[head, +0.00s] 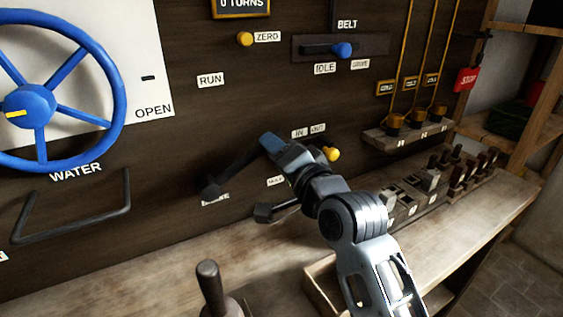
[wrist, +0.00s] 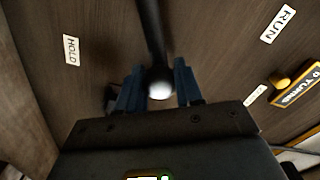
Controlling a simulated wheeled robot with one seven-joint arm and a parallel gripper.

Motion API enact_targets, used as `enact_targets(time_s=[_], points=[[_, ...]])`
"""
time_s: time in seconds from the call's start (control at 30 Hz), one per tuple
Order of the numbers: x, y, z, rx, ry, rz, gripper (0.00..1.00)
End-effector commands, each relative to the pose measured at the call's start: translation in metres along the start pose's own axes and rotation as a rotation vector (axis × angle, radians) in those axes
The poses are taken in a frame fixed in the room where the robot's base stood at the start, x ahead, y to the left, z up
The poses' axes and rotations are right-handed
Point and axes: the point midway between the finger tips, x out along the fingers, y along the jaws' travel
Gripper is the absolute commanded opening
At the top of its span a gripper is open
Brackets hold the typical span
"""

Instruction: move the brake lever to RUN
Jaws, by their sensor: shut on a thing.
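The brake lever (head: 236,171) is a dark bar on the wooden panel. It slants up and right from its pivot, at an angle between the HOLD label (wrist: 71,50) and the RUN label (head: 210,80). In the wrist view the lever (wrist: 152,35) runs down to a pale, shiny round knob (wrist: 160,86). My gripper (head: 271,143) has blue fingers, which are closed around the lever's knob end. In the wrist view my gripper (wrist: 160,90) has one finger on each side of the knob. The RUN label also shows at upper right there (wrist: 278,25).
A blue water wheel (head: 62,90) and a dark bar handle (head: 75,212) are at left. Another dark lever (head: 265,212) sits below my gripper, and a yellow knob (head: 333,154) is beside it. A blue-knobbed belt lever (head: 342,49) is above. An upright handle (head: 209,285) stands in front.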

Motion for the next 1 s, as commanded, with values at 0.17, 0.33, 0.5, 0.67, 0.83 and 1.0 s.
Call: enact_targets(time_s=[0.17, 0.33, 0.5, 0.67, 0.83, 1.0], points=[[0.0, -0.031, 0.001, -0.167, -0.001, -0.005, 0.0], [0.0, -0.053, 0.006, -0.325, 0.0, -0.006, 0.0], [0.0, -0.071, 0.015, -0.469, 0.0, -0.006, 0.0], [0.0, -0.084, 0.024, -0.578, -0.001, -0.006, 0.0], [0.0, -0.093, 0.031, -0.661, 0.0, -0.005, 0.0], [0.0, -0.097, 0.036, -0.709, 0.0, -0.005, 0.0]])
